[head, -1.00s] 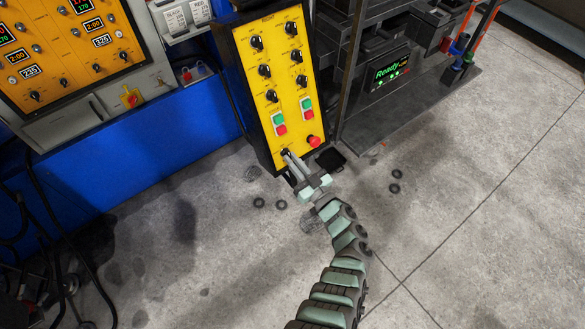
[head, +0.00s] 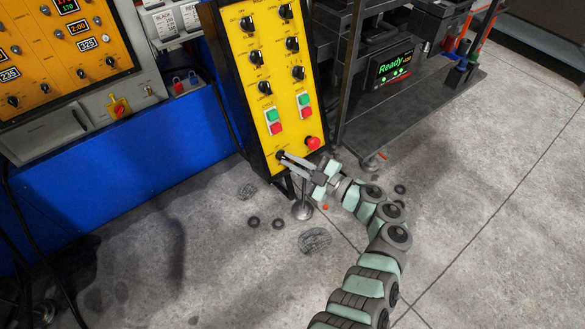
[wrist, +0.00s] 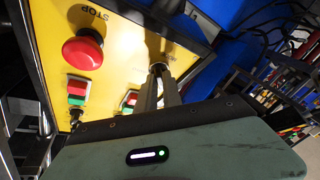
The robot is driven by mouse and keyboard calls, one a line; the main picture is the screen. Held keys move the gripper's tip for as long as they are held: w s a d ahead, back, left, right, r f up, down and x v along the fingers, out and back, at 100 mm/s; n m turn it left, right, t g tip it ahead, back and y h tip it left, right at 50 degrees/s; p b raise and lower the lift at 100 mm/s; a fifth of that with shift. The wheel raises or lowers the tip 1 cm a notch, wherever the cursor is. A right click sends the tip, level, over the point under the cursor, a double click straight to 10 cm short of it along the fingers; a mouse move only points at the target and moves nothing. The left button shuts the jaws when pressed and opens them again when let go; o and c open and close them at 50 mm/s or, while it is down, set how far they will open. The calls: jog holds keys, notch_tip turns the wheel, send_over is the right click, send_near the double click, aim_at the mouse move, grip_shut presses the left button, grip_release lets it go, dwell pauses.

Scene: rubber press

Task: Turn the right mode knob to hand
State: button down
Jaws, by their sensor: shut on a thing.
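The yellow control panel (head: 262,100) stands upright in a black frame, with several black knobs and lit-coloured buttons. My gripper (head: 284,157) is at the panel's lower left corner, its fingers closed on a small black knob (head: 280,155). In the wrist view the fingers meet at the dark knob (wrist: 158,68) on the yellow face, which they mostly hide. The knob's label and pointer position cannot be read.
A red stop button (head: 313,143) sits to the right of my gripper, with green and red push buttons (head: 273,122) above. A black press with a "Ready" screen (head: 393,67) stands at right.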

jog(key=shift+a+n, duration=0.15)
jog(key=shift+n, duration=0.25)
jog(key=c, duration=1.5)
grip_release()
jog(key=shift+s+f, duration=0.1)
jog(key=shift+w+a+r, duration=0.15)
jog(key=shift+w+r, duration=0.05)
jog(key=shift+w, duration=0.1)
jog(key=v, duration=1.1)
jog(key=shift+w, duration=0.1)
